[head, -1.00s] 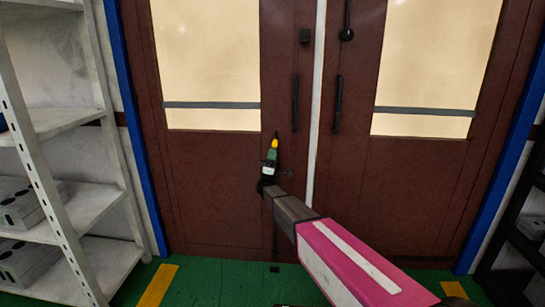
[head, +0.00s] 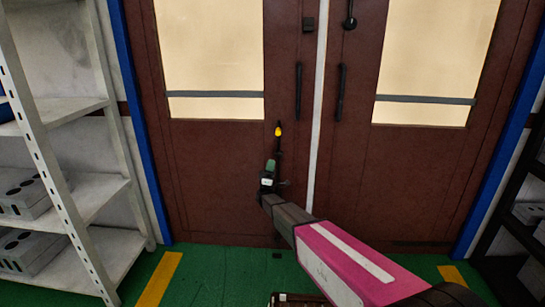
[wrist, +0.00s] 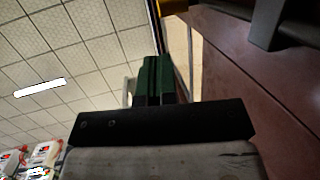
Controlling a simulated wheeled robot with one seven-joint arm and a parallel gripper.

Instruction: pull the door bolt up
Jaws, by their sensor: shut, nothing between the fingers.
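The door bolt (head: 279,131) is a thin dark upright rod with a yellow tip, low on the left leaf of the brown double door (head: 215,180). My gripper (head: 271,164), with green fingertips, is just below the yellow tip and slightly left of the rod. Its fingers are shut and hold nothing. In the wrist view the green fingers (wrist: 158,80) lie close together, with the door surface to their right. Dark fittings on the door fill the upper right corner there. The rod's lower part is partly hidden behind my gripper and arm.
Two dark upright handles (head: 298,92) flank the pale centre seam. Another dark bolt with a round end (head: 350,21) hangs high on the right leaf. A white shelf (head: 95,190) stands at left, a dark shelf (head: 515,215) at right. Green floor lies in front of the door.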

